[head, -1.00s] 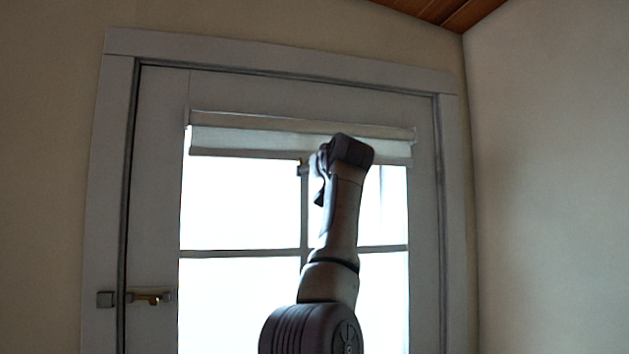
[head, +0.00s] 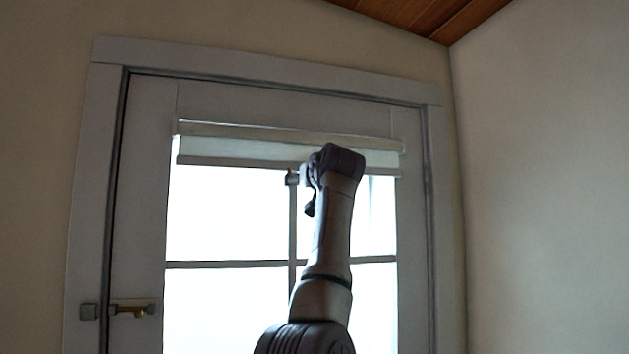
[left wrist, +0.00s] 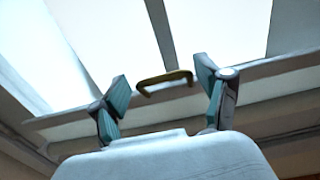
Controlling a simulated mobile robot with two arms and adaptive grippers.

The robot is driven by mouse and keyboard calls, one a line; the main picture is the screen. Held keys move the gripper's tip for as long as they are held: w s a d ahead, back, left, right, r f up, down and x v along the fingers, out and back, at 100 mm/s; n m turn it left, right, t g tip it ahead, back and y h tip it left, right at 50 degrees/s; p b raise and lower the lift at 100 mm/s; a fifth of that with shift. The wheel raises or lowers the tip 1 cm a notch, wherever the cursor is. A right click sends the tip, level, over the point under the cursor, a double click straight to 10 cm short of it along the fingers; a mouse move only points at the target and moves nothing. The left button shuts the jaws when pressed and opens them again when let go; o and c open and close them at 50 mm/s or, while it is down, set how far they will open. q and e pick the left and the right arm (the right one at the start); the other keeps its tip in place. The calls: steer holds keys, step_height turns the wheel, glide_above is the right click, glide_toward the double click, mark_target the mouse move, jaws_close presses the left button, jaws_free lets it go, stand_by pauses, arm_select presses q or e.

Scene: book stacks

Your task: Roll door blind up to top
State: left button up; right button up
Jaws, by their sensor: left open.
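The pale door blind (head: 240,150) is mostly rolled up, a short band under its roller cassette (head: 215,130) at the top of the door window. Its bottom bar (head: 225,163) hangs just above the bright panes. In the left wrist view a brass-coloured handle (left wrist: 165,82) sits at the edge of the bar (left wrist: 262,92). My left gripper (left wrist: 163,92) is open, its teal-padded fingers on either side of the handle and apart from it. In the head view this gripper (head: 298,178) is small and partly hidden by my wrist, just below the bar. My right gripper is not in view.
The grey door (head: 140,200) is closed in its frame (head: 270,72), with a brass lever (head: 132,309) at lower left. A bare wall (head: 540,200) stands to the right, and a wooden ceiling (head: 430,15) shows above.

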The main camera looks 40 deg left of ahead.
arm_select(q)
steer(key=v, duration=1.1)
steer(key=shift+w, duration=0.15)
steer(key=shift+f, duration=0.1)
